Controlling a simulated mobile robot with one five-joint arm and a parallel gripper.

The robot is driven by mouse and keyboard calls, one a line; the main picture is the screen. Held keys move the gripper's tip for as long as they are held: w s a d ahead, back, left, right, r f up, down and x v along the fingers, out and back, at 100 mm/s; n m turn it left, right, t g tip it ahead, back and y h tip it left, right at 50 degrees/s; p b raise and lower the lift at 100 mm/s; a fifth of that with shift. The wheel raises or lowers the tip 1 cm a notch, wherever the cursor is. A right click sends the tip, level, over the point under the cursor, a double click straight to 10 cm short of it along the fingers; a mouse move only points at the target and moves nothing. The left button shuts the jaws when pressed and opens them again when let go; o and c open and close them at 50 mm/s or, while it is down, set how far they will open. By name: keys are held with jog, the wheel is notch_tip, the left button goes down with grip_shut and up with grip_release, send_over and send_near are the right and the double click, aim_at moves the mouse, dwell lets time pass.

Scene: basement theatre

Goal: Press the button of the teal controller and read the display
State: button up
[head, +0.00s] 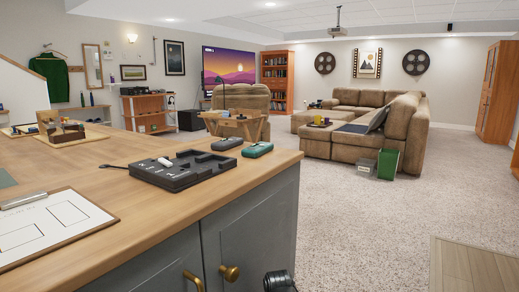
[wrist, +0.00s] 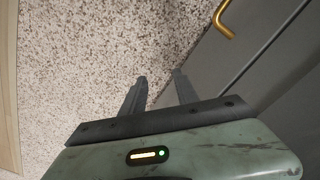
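The teal controller (head: 257,150) is a small rounded handset lying near the right corner of the wooden countertop (head: 120,160) in the head view. A dark grey handset (head: 227,143) lies just left of it. Any button or display on the teal one is too small to make out. My gripper (wrist: 159,75) shows in the wrist view with its two dark fingers apart and nothing between them. It is over speckled carpet beside the grey cabinet front, away from the controller. The controller is not in the wrist view.
A black compartmented tray (head: 184,172) lies in front of the handsets. A clipboard (head: 45,228) is at the near left. Below the countertop are grey cabinet doors (head: 247,230) with brass handles. Open carpet (head: 370,225) lies to the right, before a brown sofa (head: 350,135).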

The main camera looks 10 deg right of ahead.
grip_shut()
dwell(1.7)
